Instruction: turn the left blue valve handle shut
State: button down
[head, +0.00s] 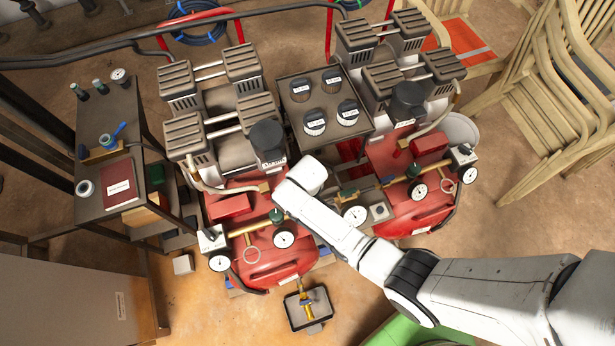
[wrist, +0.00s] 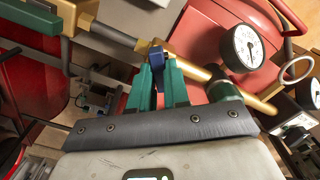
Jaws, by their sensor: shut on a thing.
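The blue valve handle (wrist: 157,52) shows in the wrist view, standing on a brass pipe (wrist: 191,68). My gripper (wrist: 160,72) has its green fingers closed on either side of the handle. The handle's lower part is hidden between the fingers. In the head view, my white wrist (head: 305,178) is over the inner end of the left compressor's brass pipe (head: 249,228). It hides the fingers and the gripped handle there.
A green fitting (wrist: 222,88) and a white dial gauge (wrist: 242,47) sit close by along the pipe. Red tanks (head: 275,258) lie below. A black tray (head: 298,320) with a brass part stands on the floor in front. A dark shelf table (head: 92,150) is at left.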

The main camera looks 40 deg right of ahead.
jog(key=m, duration=0.3)
jog(key=shift+m+p, duration=0.3)
jog(key=shift+m, duration=1.8)
jog(key=c, duration=1.1)
grip_release()
notch_tip(320, 180, up, 11)
jog(key=p, duration=0.2)
